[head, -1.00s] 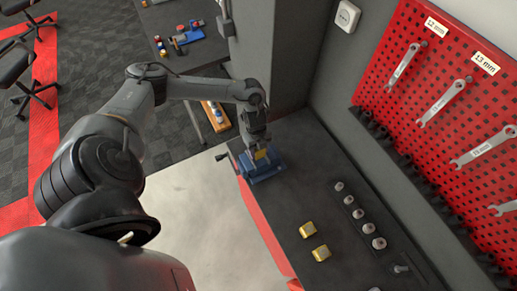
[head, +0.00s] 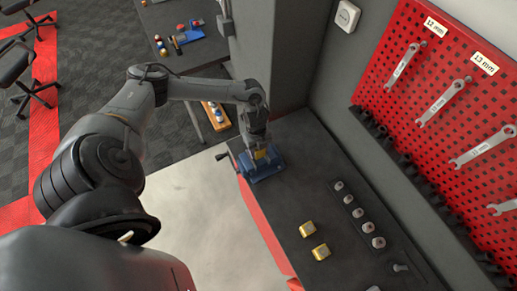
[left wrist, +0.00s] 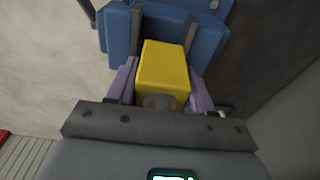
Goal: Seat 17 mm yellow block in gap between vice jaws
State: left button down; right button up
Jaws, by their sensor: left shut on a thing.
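My left gripper (head: 260,146) is shut on a yellow block (left wrist: 165,72) and holds it at the blue vice (head: 265,170). In the left wrist view, the block sits between my two fingers, with the vice (left wrist: 121,30) beyond it. Two grey upright jaw plates (left wrist: 191,35) show just past the block's far end. Whether the block is inside the gap or above it I cannot tell. In the head view the gripper hides most of the block. My right gripper is not in view.
A red pegboard (head: 440,75) with wrenches is on the wall. The vice handle (head: 222,156) sticks out left.

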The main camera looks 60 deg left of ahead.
pick_arm(q)
jog(key=shift+f+b, duration=0.6)
jog(key=shift+f, duration=0.25)
jog(key=shift+a+f, duration=0.1)
jog(key=shift+f, duration=0.1)
dwell(0.6)
jog(key=c, duration=0.7)
grip_release()
jog(key=o, duration=0.3)
jog(key=shift+s+a+f, duration=0.1)
jog(key=shift+s, duration=0.05)
jog(key=shift+o, duration=0.2)
jog(key=c, duration=0.3)
jog(key=shift+o, duration=0.4)
jog(key=shift+f, duration=0.1)
